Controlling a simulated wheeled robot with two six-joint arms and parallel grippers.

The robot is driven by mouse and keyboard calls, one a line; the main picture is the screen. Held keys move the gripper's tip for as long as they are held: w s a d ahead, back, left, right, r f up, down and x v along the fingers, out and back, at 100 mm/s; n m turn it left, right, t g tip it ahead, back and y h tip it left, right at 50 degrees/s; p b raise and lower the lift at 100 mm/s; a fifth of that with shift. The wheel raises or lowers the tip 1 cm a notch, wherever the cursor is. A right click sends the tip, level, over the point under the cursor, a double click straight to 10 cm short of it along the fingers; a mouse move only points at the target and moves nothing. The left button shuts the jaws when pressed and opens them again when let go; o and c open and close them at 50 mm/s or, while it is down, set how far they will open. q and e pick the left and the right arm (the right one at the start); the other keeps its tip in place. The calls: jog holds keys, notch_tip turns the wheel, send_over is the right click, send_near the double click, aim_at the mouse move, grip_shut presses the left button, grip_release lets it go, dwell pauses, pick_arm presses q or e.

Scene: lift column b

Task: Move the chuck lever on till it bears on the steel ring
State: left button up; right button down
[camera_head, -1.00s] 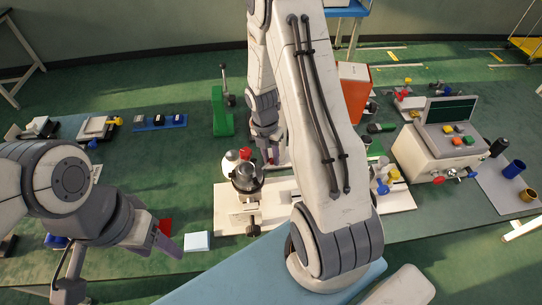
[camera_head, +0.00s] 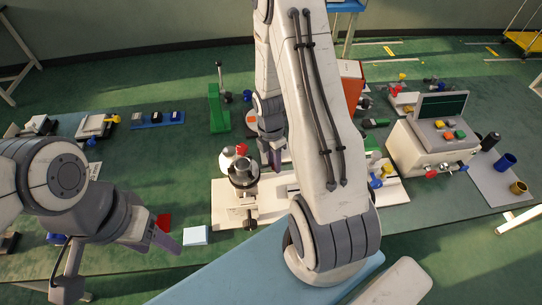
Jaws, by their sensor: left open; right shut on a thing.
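The chuck, a dark and silver round body (camera_head: 244,174), stands on a pale base plate (camera_head: 222,210) in the middle of the bench. A red knob (camera_head: 241,149) and a white round part sit at its top. I cannot clearly make out the steel ring. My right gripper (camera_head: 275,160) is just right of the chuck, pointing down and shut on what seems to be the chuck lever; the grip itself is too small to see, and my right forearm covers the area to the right. My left gripper (camera_head: 166,243) is open and empty, low at the left, near a white block.
A green stand (camera_head: 219,108) is behind the chuck. A control box (camera_head: 433,146) with coloured buttons stands at the right, beside blue and yellow cups. A white block (camera_head: 196,235) and a red piece (camera_head: 164,222) lie near my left gripper.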

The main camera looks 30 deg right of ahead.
jog(key=shift+s+a+m, duration=0.2)
jog(key=shift+s+m, duration=0.35)
jog(key=shift+m, duration=0.05)
jog(key=shift+s+a+m, duration=0.15)
jog(key=shift+s+m, duration=0.4)
jog(key=shift+m, duration=0.05)
jog(key=shift+s, duration=0.1)
jog(key=c, duration=0.7)
grip_release()
jog(key=r, duration=0.3)
jog(key=w+r, duration=0.1)
jog(key=r, duration=0.3)
jog(key=r+b, duration=0.1)
jog(key=r, duration=0.2)
jog(key=shift+w+r, duration=0.2)
